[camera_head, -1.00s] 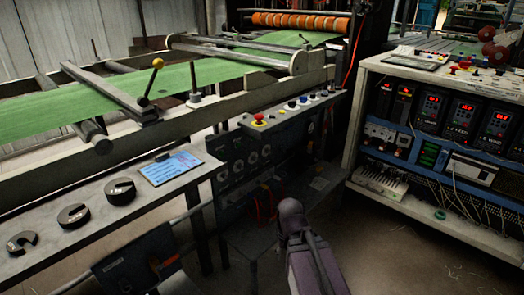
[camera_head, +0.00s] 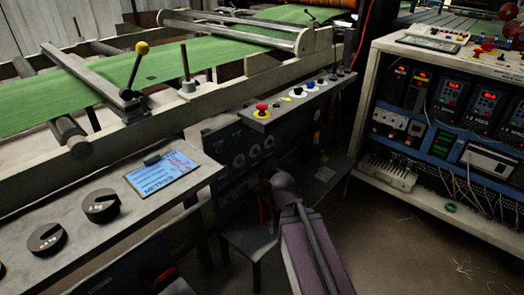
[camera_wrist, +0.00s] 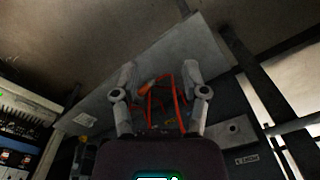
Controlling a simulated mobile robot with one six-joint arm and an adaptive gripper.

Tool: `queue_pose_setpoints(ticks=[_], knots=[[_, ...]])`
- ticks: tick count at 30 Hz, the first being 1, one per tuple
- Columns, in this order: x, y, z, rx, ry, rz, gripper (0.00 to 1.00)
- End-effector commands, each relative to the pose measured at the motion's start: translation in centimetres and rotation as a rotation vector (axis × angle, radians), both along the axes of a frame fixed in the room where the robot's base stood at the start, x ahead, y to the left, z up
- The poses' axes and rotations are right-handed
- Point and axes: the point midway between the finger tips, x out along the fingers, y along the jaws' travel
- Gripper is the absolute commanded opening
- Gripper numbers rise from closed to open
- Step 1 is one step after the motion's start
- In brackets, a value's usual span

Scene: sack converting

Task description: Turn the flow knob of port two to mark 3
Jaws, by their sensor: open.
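Black round knobs stand on the grey panel (camera_head: 130,228) at the lower left of the head view. One knob (camera_head: 100,206) is nearest the blue card, another knob (camera_head: 47,239) is left of it, and a third is cut off at the left edge. The knobs' markings are too small to read, so I cannot tell which is port two. My gripper (camera_wrist: 159,80) is open in the wrist view, its fingers apart with nothing visibly held. Red loops (camera_wrist: 165,100) show between and beyond the fingers. No knob shows in the wrist view.
A blue card (camera_head: 160,176) lies on the panel. A box with a red button (camera_head: 262,110) stands beyond it, near the machine with green sheet (camera_head: 190,62). A rack of instruments (camera_head: 440,110) stands at right. Open floor (camera_head: 400,250) lies at the lower right.

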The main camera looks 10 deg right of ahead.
Motion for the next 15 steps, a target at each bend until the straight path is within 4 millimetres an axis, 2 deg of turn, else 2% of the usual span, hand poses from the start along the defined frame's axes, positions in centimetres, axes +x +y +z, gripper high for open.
queue_pose_setpoints(ticks=[3,4,8,15], knots=[[0.0,0.0,0.0,0.0,0.0,0.0,0.57],[0.0,0.0,0.0,0.0,0.0,0.0,0.63],[0.2,0.0,0.0,0.008,-0.003,0.005,0.64],[2.2,0.6,0.5,0.111,-0.053,0.082,0.64]])
